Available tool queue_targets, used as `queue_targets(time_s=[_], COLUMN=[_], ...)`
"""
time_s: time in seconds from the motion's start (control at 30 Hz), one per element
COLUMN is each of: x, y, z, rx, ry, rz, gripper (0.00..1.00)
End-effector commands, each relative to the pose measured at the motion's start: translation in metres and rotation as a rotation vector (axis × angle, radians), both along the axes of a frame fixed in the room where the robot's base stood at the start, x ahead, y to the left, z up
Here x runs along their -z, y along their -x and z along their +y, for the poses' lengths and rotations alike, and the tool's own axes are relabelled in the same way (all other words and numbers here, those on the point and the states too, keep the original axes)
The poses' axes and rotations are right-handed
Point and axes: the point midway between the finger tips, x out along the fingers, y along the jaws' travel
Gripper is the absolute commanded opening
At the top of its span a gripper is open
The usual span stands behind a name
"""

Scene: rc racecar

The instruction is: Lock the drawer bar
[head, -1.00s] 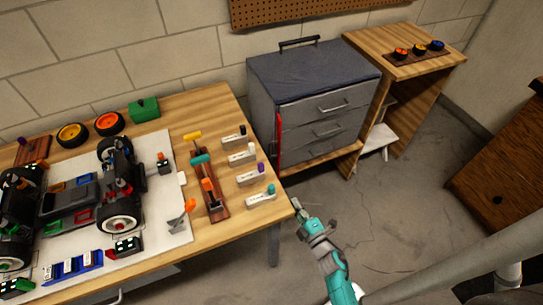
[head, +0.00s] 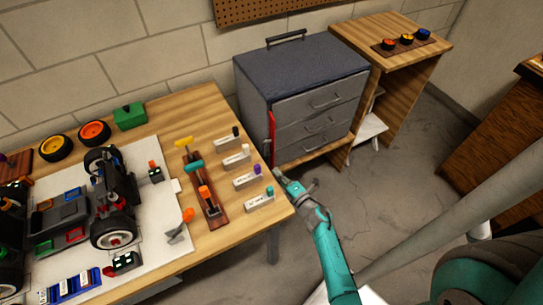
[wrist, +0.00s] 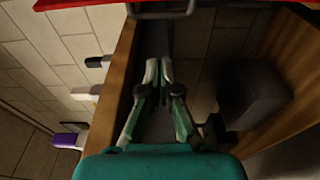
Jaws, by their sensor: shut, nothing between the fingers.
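The drawer bar (head: 272,132) is a red upright strip at the left front edge of the grey drawer cabinet (head: 300,75). The drawers look closed. My gripper (head: 277,172) is shut and empty, near the lower end of the bar and beside the right edge of the workbench. In the wrist view my gripper's fingers (wrist: 159,68) are together. The red bar (wrist: 80,3) runs along the top edge there, apart from the fingertips, with a dark drawer handle (wrist: 163,11) just below it. Whether the fingers touch the cabinet cannot be told.
The workbench (head: 225,130) is on the left, with a toy racecar (head: 112,232), a tool rack (head: 208,197) and several labelled blocks (head: 247,180) near its right edge. A wooden stand (head: 350,40) is right of the cabinet. The floor (head: 400,180) in front is open.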

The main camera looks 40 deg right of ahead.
Motion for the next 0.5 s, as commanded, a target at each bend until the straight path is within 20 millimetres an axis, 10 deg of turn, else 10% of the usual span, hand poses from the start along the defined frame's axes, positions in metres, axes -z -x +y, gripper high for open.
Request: queue_targets(time_s=[0.5], x=[-0.001], y=[-0.071], z=[-0.008], rx=[-0.001], ry=[-0.001], rz=[-0.002], gripper=[0.00])
